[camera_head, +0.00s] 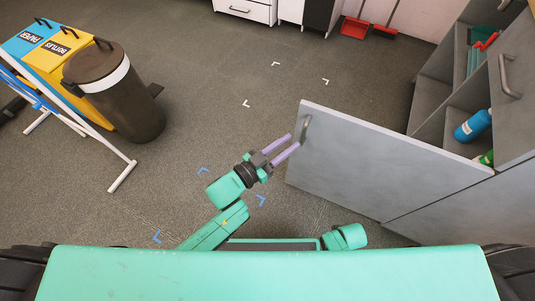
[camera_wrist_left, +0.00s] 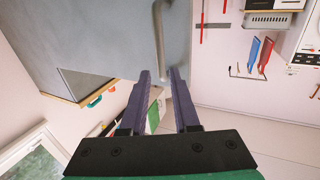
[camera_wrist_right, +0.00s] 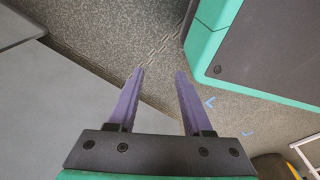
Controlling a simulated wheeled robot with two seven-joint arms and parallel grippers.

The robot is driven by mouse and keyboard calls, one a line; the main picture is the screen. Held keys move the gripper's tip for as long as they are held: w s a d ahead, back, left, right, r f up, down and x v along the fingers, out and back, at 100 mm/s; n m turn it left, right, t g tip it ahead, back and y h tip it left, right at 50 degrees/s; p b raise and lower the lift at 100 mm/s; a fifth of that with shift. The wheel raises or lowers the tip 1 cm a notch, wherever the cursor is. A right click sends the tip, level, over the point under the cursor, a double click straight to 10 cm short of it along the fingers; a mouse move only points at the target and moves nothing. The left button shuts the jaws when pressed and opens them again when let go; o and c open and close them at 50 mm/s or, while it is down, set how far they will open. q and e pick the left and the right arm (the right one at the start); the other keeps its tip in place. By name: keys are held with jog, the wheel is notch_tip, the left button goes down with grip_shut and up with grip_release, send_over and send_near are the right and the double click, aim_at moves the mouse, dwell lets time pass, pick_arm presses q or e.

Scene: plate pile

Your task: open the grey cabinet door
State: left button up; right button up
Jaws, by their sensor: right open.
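The grey cabinet door (camera_head: 385,165) stands swung out from the cabinet (camera_head: 425,105), and the shelves behind it show. Its metal handle (camera_head: 306,128) is near the door's free edge. My left gripper (camera_head: 294,142) is at this edge with its purple fingers pointing toward the handle. In the left wrist view, the handle (camera_wrist_left: 159,35) lies ahead of and in line with the gap between the fingers (camera_wrist_left: 160,73); the fingers are apart and not clamped on it. My right gripper (camera_wrist_right: 160,73) is open and empty, with the floor beyond its tips and a grey surface beside it.
A blue bottle (camera_head: 473,126) and a green item (camera_head: 485,158) are inside the cabinet. A dark bin (camera_head: 125,105) and a white-legged frame (camera_head: 122,178) stand at left. Red dustpans (camera_head: 354,27) are at the back. The middle floor (camera_head: 220,95) is clear.

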pick_arm(q)
jog(key=v, duration=0.8)
jog(key=shift+p, duration=0.35)
pick_arm(e)
jog(key=shift+s+d+f, duration=0.1)
jog(key=shift+s+f, duration=0.15)
jog(key=shift+s, duration=0.25)
jog(key=shift+s+d+f, duration=0.1)
jog(key=shift+s+f, duration=0.1)
jog(key=shift+s, duration=0.25)
pick_arm(q)
jog(key=shift+a, duration=0.1)
